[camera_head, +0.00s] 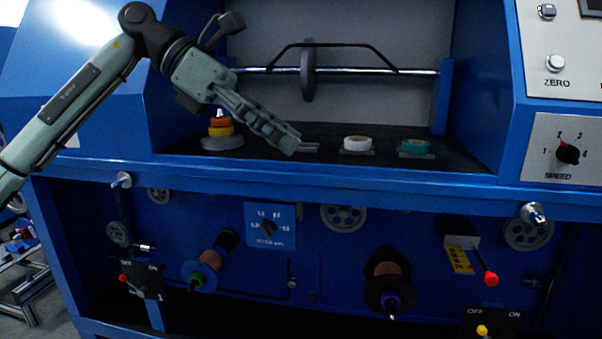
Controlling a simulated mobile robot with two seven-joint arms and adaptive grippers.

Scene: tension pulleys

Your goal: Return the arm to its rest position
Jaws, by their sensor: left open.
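My left arm comes in from the left edge, bends at the top, and reaches down to the right in front of the blue machine's recess. My left gripper (304,149) is at the end of it, open and empty, above the dark shelf (290,163). A stack of orange and yellow rings (220,128) on a grey base stands on the shelf to the left of the gripper. A white pulley (356,144) is a little to its right, and a teal pulley (415,147) is farther right. My right gripper is not in view.
A steel rod with a grey wheel (308,70) and a black bar crosses the recess behind the arm. Below the blue ledge (420,185) are spools (389,284), dials and red-tipped levers (490,279). A speed knob (568,153) is on the right panel.

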